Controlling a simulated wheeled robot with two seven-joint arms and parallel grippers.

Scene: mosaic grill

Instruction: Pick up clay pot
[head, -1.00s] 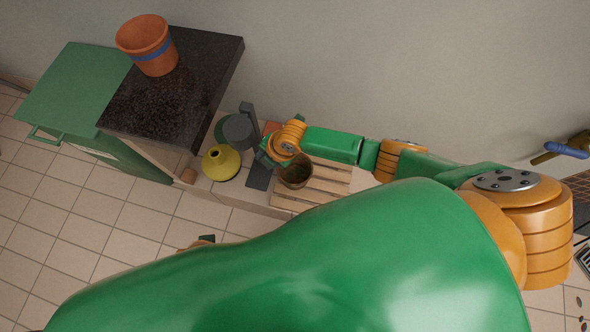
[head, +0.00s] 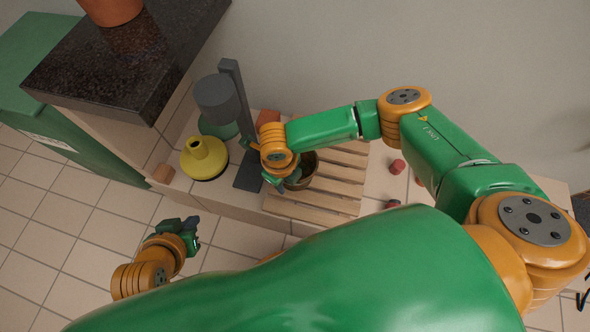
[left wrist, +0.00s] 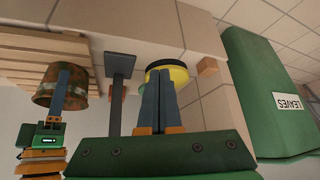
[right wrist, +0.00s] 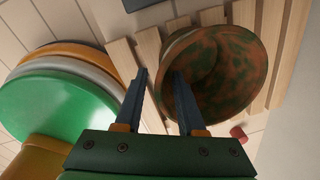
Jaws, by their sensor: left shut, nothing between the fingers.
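A brown-and-green mottled clay pot (head: 303,170) stands on the slatted wooden rack, partly hidden by my right arm in the head view. In the right wrist view the pot (right wrist: 228,75) fills the upper right, its mouth facing the camera. My right gripper (right wrist: 161,76) is open at the pot's left rim: one finger overlaps the mouth and the other is left of the rim. Contact cannot be told. My left gripper (head: 191,226) is shut and empty, low and left of the pot, apart from it. The left wrist view shows the pot (left wrist: 45,88) behind a right-gripper finger.
A yellow vase (head: 204,157) and a dark grey lamp-like stand (head: 222,98) are left of the rack (head: 335,190). An orange pot (head: 110,8) is on the dark countertop (head: 100,70). Small red pieces (head: 397,166) lie right of the rack. Tiled floor is clear at lower left.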

